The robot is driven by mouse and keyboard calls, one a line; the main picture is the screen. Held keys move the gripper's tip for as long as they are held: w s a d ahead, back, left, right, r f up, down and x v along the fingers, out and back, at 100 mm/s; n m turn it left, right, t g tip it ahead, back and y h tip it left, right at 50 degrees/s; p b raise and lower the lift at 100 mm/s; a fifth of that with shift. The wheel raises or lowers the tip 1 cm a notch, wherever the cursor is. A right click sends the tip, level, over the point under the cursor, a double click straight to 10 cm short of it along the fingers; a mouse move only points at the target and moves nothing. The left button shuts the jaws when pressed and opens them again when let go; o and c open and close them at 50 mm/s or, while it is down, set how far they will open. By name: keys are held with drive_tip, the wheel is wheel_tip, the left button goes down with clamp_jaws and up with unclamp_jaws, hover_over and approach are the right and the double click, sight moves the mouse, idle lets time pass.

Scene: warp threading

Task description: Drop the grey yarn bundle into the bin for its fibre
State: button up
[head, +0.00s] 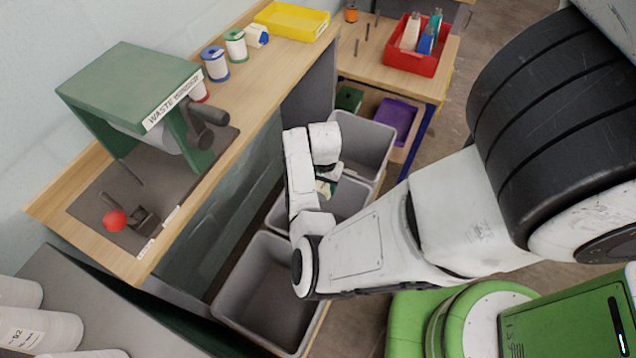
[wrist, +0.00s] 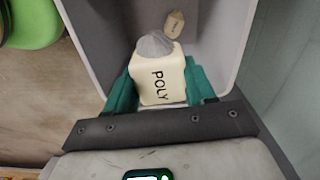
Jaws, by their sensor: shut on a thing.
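My gripper (wrist: 158,85) is shut on the grey yarn bundle (wrist: 154,46). The bundle shows as a cream block marked "POLY" with a grey top, held between the teal fingers. In the head view my arm covers most of the gripper, and only a small part of it and a cream patch (head: 325,187) show over the middle of three grey bins (head: 350,197). In the wrist view the bundle is above the inside of a grey bin (wrist: 225,45). No fibre label on the bins is readable.
A small cream tagged piece (wrist: 174,25) lies inside the bin below. Other grey bins stand in front (head: 250,290) and behind (head: 365,140). The bench with the green waste winder (head: 130,85) runs along the left. A red tray (head: 395,58) sits on the far table.

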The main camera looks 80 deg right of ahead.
wheel_tip(320, 180, down, 6)
drive_tip(key=b, duration=0.5)
drive_tip(key=shift+w+r, duration=0.1)
drive_tip(key=shift+r, duration=0.1)
drive_tip(key=o, duration=1.1)
wheel_tip(320, 180, up, 11)
drive_tip(key=shift+f+p, duration=0.1)
drive_tip(key=shift+p, duration=0.65)
